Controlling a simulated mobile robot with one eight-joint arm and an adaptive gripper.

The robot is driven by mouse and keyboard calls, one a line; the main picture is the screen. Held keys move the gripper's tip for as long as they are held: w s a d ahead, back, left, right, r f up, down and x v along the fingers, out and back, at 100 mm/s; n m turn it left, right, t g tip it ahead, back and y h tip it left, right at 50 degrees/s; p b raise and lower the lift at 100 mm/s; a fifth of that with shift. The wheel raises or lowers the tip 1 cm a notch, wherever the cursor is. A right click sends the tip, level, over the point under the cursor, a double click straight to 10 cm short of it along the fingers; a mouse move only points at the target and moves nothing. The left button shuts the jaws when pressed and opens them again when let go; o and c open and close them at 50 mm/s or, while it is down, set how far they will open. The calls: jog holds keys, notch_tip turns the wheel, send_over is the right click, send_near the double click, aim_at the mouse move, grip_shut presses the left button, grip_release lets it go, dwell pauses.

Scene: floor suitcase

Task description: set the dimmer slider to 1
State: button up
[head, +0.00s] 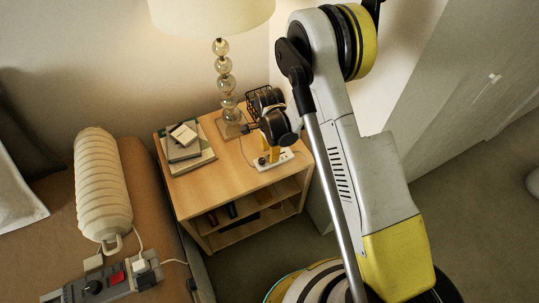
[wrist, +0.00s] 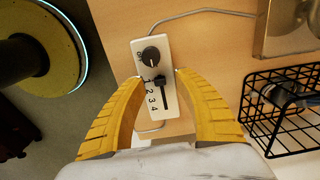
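The white dimmer box (wrist: 146,44) lies on the wooden nightstand top, with a round black knob (wrist: 151,55) at its upper part. Below the knob, the black slider cap (wrist: 159,80) is at the upper end of its dark slot, close to the topmost mark; marks down to 4 run along the left side. In the head view the dimmer box (head: 284,160) is partly hidden by my gripper (head: 269,155). My yellow gripper (wrist: 160,77) is open, with its fingertips on either side of the box around the slider's height. Contact with the cap cannot be told.
A black wire basket (wrist: 285,110) stands close to my right finger in the wrist view. A lamp (head: 225,75) and stacked books (head: 187,146) share the nightstand (head: 220,185). A grey cable (wrist: 205,12) leaves the box. A bed with a power strip (head: 105,285) is at left.

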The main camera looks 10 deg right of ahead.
notch_tip(320, 180, up, 10)
jog(key=shift+r, duration=0.2)
dwell(0.4)
jog(key=s+d+r+n+t, duration=0.2)
jog(key=s+d+r+n, duration=0.1)
jog(key=r, duration=0.6)
jog(key=s+d+r+n+t, duration=0.1)
jog(key=s+d+r+n, duration=0.2)
jog(key=r, duration=0.6)
jog(key=s+d+r+n+t, duration=0.2)
jog(key=s+r+n, duration=0.1)
jog(key=s, duration=0.4)
jog(key=s+d+r+n+t, duration=0.2)
jog(key=s+n, duration=0.3)
jog(key=s, duration=0.3)
jog(key=shift+s+d+r, duration=0.15)
jog(key=shift+r, duration=0.75)
